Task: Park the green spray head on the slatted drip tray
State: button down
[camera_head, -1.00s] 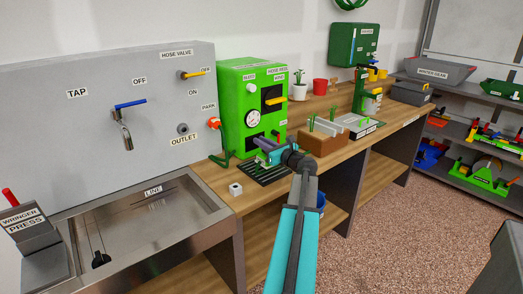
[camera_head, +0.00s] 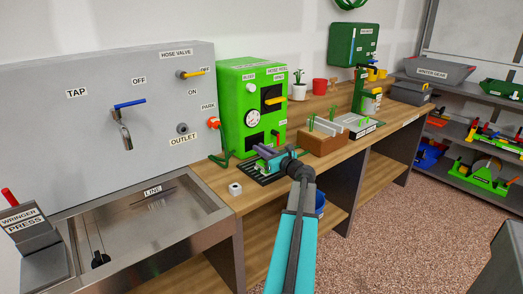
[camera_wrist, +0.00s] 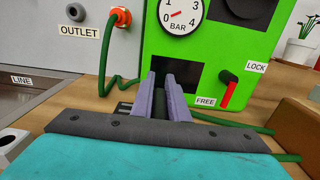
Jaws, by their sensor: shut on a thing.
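My gripper (camera_head: 262,151) is over the dark slatted drip tray (camera_head: 262,178) in front of the green hose reel machine. In the wrist view, its two purple fingers (camera_wrist: 165,100) are shut on a dark green piece, the spray head (camera_wrist: 160,104), mostly hidden between them. In the head view the fingers and arm cover the spray head and part of the tray. A dark slatted edge of the tray (camera_wrist: 124,108) shows left of the fingers in the wrist view. I cannot tell whether the spray head touches the tray.
The green hose reel machine (camera_head: 238,92) stands just behind the gripper. A green hose (camera_wrist: 104,75) runs down from the orange connector (camera_wrist: 120,17). A small white block (camera_head: 235,189) lies left of the tray, and a brown planter (camera_head: 322,142) stands to the right.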

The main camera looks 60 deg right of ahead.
jog(key=shift+f, duration=0.1)
jog(key=c, duration=1.7)
grip_release()
jog(key=v, duration=1.2)
